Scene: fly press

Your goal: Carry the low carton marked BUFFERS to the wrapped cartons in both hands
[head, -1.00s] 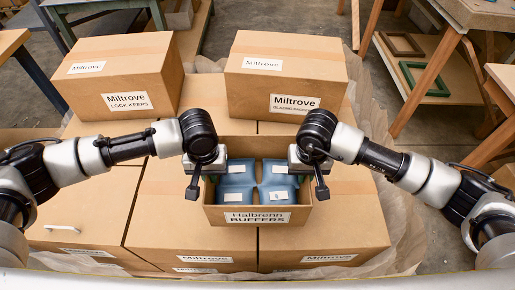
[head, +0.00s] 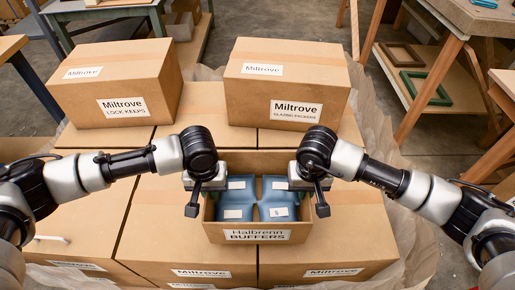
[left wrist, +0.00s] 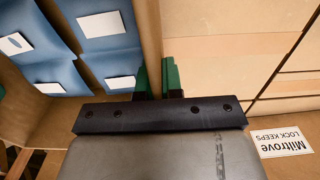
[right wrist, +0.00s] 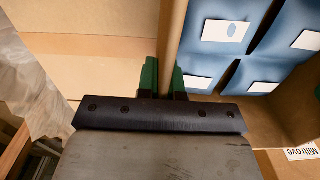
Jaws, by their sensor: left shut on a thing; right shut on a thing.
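The low open carton marked BUFFERS (head: 215,232) is in the middle of the head view, level-looking, with blue packets (head: 238,190) inside. My left gripper (head: 207,196) is shut on its left wall, and my right gripper (head: 308,196) is shut on its right wall. The left wrist view shows the fingers (left wrist: 155,78) on either side of the wall; the right wrist view shows the same (right wrist: 164,78). The wrapped cartons (head: 165,225) lie under and around it, with wrapping (head: 385,135) at the sides. I cannot tell whether the BUFFERS carton touches them.
Two taller cartons stand on the stack behind: LOCK KEEPS (head: 150,85) at left and another Miltrove carton (head: 245,95) at right. A gap separates them. A wooden bench (head: 465,25) with frames on its lower shelf stands at the back right.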

